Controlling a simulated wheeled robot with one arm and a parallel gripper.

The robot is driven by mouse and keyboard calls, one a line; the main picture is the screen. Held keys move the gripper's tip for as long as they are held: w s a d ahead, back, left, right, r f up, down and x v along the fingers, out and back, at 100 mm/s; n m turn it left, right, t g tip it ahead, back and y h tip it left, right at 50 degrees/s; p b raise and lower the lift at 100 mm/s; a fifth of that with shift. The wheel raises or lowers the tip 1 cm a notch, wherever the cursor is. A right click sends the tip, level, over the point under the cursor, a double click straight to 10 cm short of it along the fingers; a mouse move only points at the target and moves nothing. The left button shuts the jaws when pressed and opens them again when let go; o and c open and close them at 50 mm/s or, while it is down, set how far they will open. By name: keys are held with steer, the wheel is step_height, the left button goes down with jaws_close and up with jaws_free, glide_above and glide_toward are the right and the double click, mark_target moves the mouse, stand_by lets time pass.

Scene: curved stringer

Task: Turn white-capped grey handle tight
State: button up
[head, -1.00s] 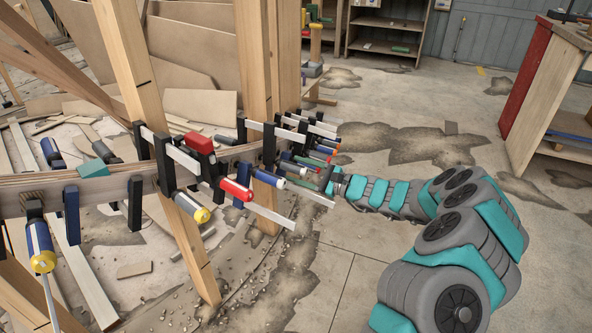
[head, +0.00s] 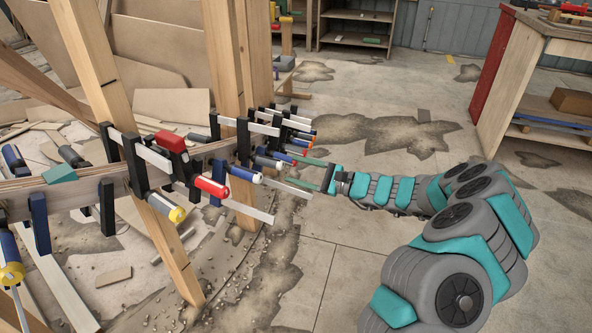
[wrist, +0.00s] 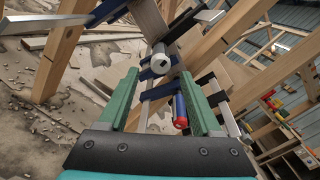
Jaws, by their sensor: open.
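The white-capped grey handle shows in the wrist view as a round white end cap (wrist: 160,64) with a dark centre, on a grey body seen nearly end-on. It sits just past my fingertips, roughly midway between them. My gripper (wrist: 159,82) is open, its two green fingers apart and not touching the handle. The fingers and neighbouring clamps partly hide that area.
A blue-and-red handle (wrist: 180,111) lies close to the right finger in the wrist view. Several clamps crowd the curved stringer (head: 80,197), including a red handle (head: 211,187) and a yellow-capped one (head: 177,214). Wooden posts (head: 223,60) stand behind. The floor at right is open.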

steer(key=v, duration=0.6)
steer(key=shift+p, duration=0.45)
steer(key=shift+d, duration=0.1)
steer(key=s+a+r+n+g+h, duration=0.1)
steer(key=s+a+r+n+g, duration=0.4)
steer(key=s, duration=0.3)
steer(key=s+a+r+n+g, duration=0.4)
steer(key=s+a+r+n, duration=0.1)
steer(key=s+a, duration=0.25)
steer(key=s+n+g+h, duration=0.2)
steer(key=s+n+h, duration=0.25)
steer(key=s, duration=0.85)
steer(key=s+d+f+n+h, duration=0.1)
steer(key=s+d+f+h, duration=0.1)
steer(key=s+d+h, duration=0.3)
steer(key=s+d+f+t+h, duration=0.1)
steer(key=s+d+h, duration=0.4)
steer(key=s+d, duration=0.6)
steer(key=shift+s+d+f+n+h, duration=0.35)
steer(key=shift+d+f, duration=0.5)
steer(key=shift+d, duration=0.35)
